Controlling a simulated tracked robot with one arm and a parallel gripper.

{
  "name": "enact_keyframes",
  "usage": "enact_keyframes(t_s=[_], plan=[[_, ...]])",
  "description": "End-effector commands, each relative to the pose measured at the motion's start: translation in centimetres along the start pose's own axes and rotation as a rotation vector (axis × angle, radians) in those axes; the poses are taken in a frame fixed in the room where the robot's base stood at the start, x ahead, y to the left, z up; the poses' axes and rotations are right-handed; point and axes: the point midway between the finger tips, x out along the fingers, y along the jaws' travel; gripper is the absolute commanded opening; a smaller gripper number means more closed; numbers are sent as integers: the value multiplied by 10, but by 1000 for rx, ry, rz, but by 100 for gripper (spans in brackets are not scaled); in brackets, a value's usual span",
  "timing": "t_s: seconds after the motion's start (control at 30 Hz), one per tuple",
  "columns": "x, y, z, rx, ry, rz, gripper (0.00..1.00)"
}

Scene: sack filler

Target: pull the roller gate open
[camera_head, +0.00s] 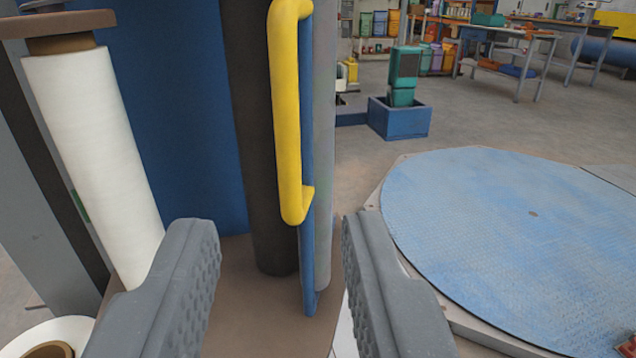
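A yellow handle (287,110) stands upright in the upper middle of the view, fixed to a narrow blue bar (308,260) at the edge of the roller gate. Behind it are a dark vertical roller (262,150) and a grey one (324,150). My gripper (280,260) is open, its two grey ridged fingers left and right at the bottom. The handle is between the fingers in the picture but farther ahead, and I see no contact. How the gate's parts join at the top is out of view.
A white film roll (95,160) stands close at the left, before a blue panel (185,110). A large round blue turntable (510,235) lies low at the right. A teal machine in a blue box (400,118) and workbenches (500,45) are farther back. Floor between is clear.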

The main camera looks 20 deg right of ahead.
Motion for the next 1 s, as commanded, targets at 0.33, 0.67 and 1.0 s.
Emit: enact_keyframes(t_s=[0.33, 0.67, 1.0], plan=[[45, 2, 2, 0, 2, 5, 32], [101, 1, 2, 3, 2, 3, 32], [134, 1, 0, 2, 2, 3, 32]])
